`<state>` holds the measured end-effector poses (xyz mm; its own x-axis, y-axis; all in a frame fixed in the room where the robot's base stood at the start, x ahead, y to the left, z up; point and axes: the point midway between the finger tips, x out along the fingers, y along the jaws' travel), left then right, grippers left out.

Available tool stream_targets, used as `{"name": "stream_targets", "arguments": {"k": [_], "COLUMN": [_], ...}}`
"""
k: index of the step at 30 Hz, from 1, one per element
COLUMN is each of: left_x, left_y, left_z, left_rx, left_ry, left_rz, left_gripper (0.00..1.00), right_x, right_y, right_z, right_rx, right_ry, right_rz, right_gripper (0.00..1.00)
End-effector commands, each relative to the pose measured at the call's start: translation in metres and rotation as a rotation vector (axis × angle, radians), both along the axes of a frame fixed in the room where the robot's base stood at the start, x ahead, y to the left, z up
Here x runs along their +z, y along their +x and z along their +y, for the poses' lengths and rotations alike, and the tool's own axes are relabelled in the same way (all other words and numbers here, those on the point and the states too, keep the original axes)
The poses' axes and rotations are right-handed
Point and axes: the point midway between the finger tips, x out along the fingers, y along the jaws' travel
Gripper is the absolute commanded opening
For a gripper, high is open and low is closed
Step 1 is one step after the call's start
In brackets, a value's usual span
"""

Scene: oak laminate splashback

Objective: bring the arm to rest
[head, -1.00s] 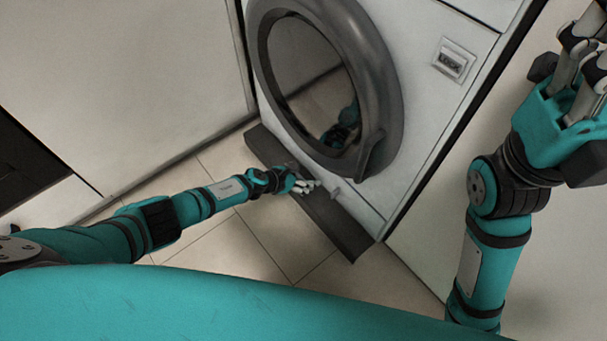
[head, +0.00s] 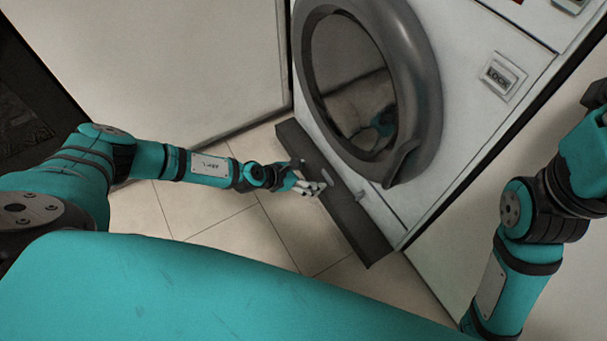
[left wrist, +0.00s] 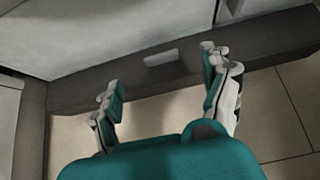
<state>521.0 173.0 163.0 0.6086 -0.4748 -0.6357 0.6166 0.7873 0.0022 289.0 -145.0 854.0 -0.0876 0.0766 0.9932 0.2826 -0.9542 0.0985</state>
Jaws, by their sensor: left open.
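My left arm (head: 208,168) reaches in from the left in the head view. Its gripper (head: 313,187) is low, close in front of the dark plinth below the washing machine. In the left wrist view the left gripper (left wrist: 165,95) has its two fingers spread wide with nothing between them. The dark plinth (left wrist: 185,70) runs just beyond the fingertips. My right arm (head: 512,250) stands at the right edge of the head view; its fingers are out of frame.
The washing machine (head: 462,130) has a round dark door (head: 425,75), which looks closed. A pale cabinet panel (head: 170,60) is at left. Light floor tiles (head: 235,225) lie clear below the arm. A white panel (head: 465,220) stands right of the machine.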

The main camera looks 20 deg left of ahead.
Motion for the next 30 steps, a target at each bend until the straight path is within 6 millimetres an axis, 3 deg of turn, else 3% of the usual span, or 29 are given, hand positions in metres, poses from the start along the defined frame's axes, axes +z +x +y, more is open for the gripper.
{"name": "stream_targets", "arguments": {"k": [6,23,26,30], "left_x": [0.013,0.013,0.021,0.047], "left_y": [-0.010,-0.011,-0.011,-0.011], "left_z": [0.008,0.008,0.008,0.008], "left_rx": [0.001,0.000,0.001,0.001], "left_ry": [-0.001,-0.001,-0.001,-0.001], "left_rz": [-0.002,-0.002,-0.002,-0.002], "left_gripper": [0.81,0.81,0.81,0.81], "right_x": [0.000,0.000,0.002,0.000], "right_y": [0.000,0.000,0.002,0.008], "right_z": [0.000,0.000,0.000,-0.002], "right_rx": [0.000,0.000,0.001,0.003], "right_ry": [0.000,0.000,0.000,0.003], "right_rz": [0.001,0.001,0.016,0.078], "right_gripper": [0.47,0.47,0.47,0.47]}}
